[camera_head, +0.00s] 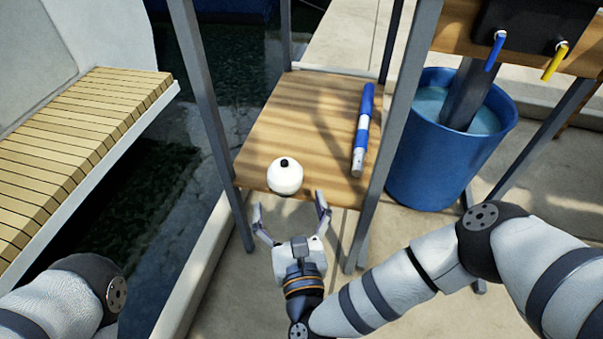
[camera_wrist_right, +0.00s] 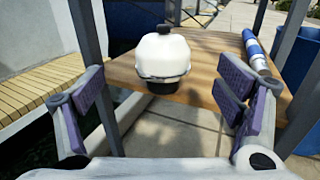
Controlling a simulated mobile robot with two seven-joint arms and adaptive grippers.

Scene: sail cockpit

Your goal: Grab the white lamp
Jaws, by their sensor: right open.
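The white lamp (camera_head: 285,177) is a round white body with a small black knob on top. It stands upright near the front edge of a wooden shelf (camera_head: 300,112). In the right wrist view the lamp (camera_wrist_right: 162,56) also shows a dark base and a thin wire around it. My right gripper (camera_head: 291,215) is open and empty just in front of the lamp, its fingers pointing toward it. In the wrist view its purple-padded fingers (camera_wrist_right: 163,100) are spread wide, with the lamp beyond and between them. My left arm shows at the lower left, but its gripper is out of view.
A blue and white tube (camera_head: 363,130) lies on the shelf right of the lamp. Grey metal posts (camera_head: 210,95) frame the shelf at its corners. A blue bucket (camera_head: 425,150) stands to the right. A slatted bench (camera_head: 75,135) and dark water lie to the left.

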